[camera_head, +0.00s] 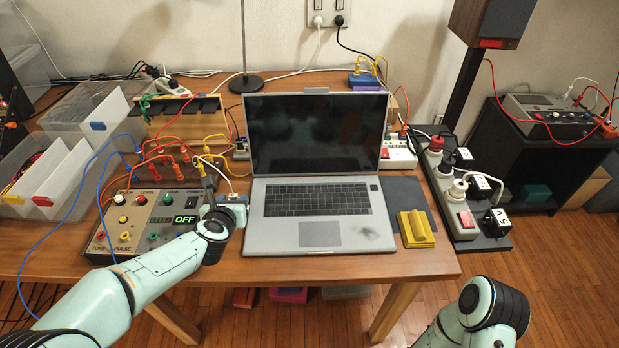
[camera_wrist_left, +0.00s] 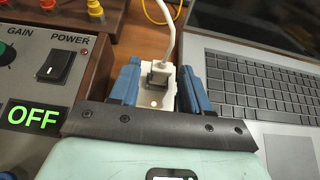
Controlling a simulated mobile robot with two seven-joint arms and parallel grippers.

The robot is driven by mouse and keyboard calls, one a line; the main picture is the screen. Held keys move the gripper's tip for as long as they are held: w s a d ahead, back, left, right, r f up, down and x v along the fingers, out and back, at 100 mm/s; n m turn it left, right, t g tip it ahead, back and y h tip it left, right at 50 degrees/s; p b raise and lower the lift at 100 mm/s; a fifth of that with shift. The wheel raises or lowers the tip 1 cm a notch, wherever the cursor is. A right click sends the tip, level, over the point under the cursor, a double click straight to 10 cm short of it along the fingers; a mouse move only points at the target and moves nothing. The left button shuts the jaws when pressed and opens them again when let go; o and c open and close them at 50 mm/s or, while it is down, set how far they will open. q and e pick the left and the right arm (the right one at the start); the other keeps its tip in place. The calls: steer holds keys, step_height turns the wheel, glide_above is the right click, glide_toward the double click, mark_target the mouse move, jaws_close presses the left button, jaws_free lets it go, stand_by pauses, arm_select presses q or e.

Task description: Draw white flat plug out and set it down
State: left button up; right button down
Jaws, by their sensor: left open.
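The white flat plug (camera_wrist_left: 164,72) with its white cable sits at a small white socket block (camera_wrist_left: 158,101) between the control box and the laptop. A small dark grey part shows at its front; how deep the plug sits is unclear. My left gripper (camera_wrist_left: 156,84) is open, with one blue finger on each side of the plug and block. I cannot tell whether the fingers touch them. In the head view my left gripper (camera_head: 226,196) is partly hidden by its own wrist. My right arm enters at the lower right; its gripper is out of view.
The open laptop (camera_head: 316,235) is close on the right. The control box (camera_head: 130,241), its display reading OFF, is close on the left. Orange, yellow and blue leads run behind and beside it. A yellow block (camera_head: 416,229) lies right of the laptop. The front table edge is bare.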

arm_select(q)
jaws_close()
steer(key=shift+r, duration=0.25)
steer(key=shift+r+p, duration=1.45)
steer(key=shift+r, duration=0.15)
